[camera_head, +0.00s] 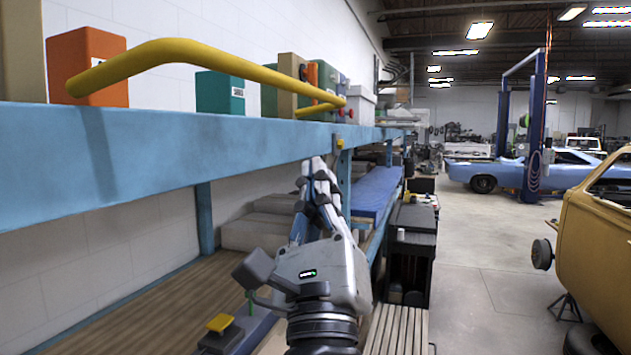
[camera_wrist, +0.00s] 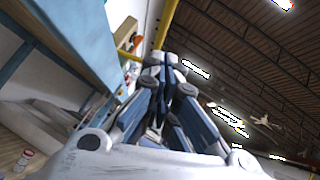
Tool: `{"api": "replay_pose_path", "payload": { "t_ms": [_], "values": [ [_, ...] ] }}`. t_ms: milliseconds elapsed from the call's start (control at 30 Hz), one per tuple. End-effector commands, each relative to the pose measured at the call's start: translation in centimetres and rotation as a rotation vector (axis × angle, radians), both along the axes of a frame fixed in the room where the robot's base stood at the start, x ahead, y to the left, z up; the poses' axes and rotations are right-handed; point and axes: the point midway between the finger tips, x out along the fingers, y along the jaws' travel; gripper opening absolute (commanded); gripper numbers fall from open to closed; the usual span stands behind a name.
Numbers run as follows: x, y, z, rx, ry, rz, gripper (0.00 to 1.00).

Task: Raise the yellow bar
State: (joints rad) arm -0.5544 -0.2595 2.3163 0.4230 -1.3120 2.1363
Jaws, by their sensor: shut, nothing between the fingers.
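In the wrist view, part of the yellow bar (camera_wrist: 166,24) shows beyond the fingertips. My gripper (camera_head: 316,163) is shut and empty, pointing up just below the blue beam, under the bar's right end. The fingers also show closed together in the wrist view (camera_wrist: 164,62). A gap shows between fingertips and bar in the head view.
The blue shelf beam (camera_head: 150,150) lies just above and left of my gripper. An orange box (camera_head: 100,58) and a green box (camera_head: 219,93) stand on the shelf. A lower wooden shelf (camera_head: 110,300) is below. Open floor (camera_head: 490,270) lies to the right.

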Motion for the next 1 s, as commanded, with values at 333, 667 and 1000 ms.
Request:
{"api": "replay_pose_path", "payload": {
  "t_ms": [333, 667, 1000],
  "values": [
    [4.9, 0.3, 5.4, 0.000, -0.002, 0.001, 0.00],
    [5.2, 1.4, 7.9, -0.002, 0.001, 0.001, 0.00],
    [5.2, 1.4, 7.9, -0.002, 0.001, 0.001, 0.00]
  ]
}}
